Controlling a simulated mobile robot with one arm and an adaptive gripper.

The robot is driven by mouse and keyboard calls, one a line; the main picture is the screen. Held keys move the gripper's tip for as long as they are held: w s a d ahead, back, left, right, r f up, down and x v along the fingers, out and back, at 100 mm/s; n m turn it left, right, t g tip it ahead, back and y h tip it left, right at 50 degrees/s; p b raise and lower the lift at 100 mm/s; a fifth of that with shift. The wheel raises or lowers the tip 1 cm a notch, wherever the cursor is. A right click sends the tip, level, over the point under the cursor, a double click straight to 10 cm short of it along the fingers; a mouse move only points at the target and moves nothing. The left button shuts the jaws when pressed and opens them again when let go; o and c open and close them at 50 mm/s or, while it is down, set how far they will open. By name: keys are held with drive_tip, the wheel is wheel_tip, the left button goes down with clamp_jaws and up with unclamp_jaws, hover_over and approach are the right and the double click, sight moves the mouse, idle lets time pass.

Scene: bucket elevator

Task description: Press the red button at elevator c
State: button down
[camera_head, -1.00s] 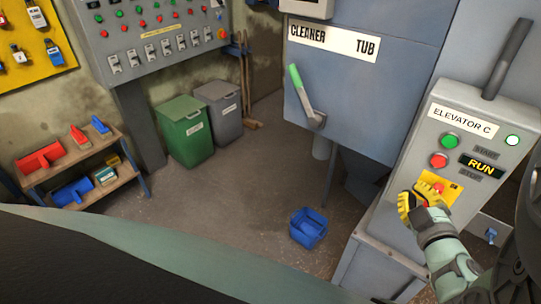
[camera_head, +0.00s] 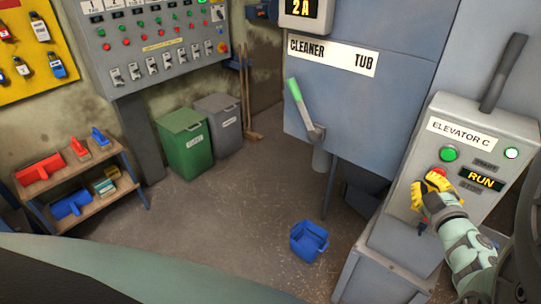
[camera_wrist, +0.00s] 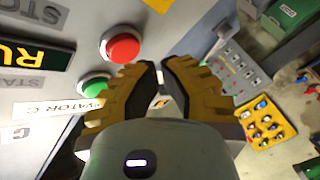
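The elevator C control box (camera_head: 500,125) is at the right of the head view, with its label (camera_head: 461,131). Its red button (camera_head: 436,174) is partly hidden behind my gripper (camera_head: 434,183). In the wrist view the red button (camera_wrist: 123,48) shows clear, to the upper left of my yellow fingertips (camera_wrist: 160,66). The fingertips are drawn close together with only a narrow gap, and hold nothing. They appear apart from the button. The green button (camera_head: 449,153) is above the red one in the head view.
A RUN sign (camera_head: 481,179) is right of the buttons. A lit white lamp (camera_head: 512,153) is at the upper right. The cleaner tub cabinet (camera_head: 375,95) with a green-tipped lever (camera_head: 298,100) stands to the left. A blue bucket (camera_head: 309,241) is on the floor.

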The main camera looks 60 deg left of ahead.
idle(1.5)
drive_tip(key=shift+w+a, duration=0.15)
drive_tip(key=shift+w, duration=0.25)
drive_tip(key=shift+w+a, duration=0.15)
drive_tip(key=shift+w, duration=0.3)
idle(0.7)
drive_tip(key=shift+s+d, duration=0.3)
drive_tip(key=shift+s, duration=0.55)
drive_tip(key=s, duration=0.1)
drive_tip(key=s+d, duration=0.1)
drive_tip(key=s, duration=0.2)
drive_tip(key=shift+s+d, duration=0.25)
drive_tip(key=shift+s, duration=0.15)
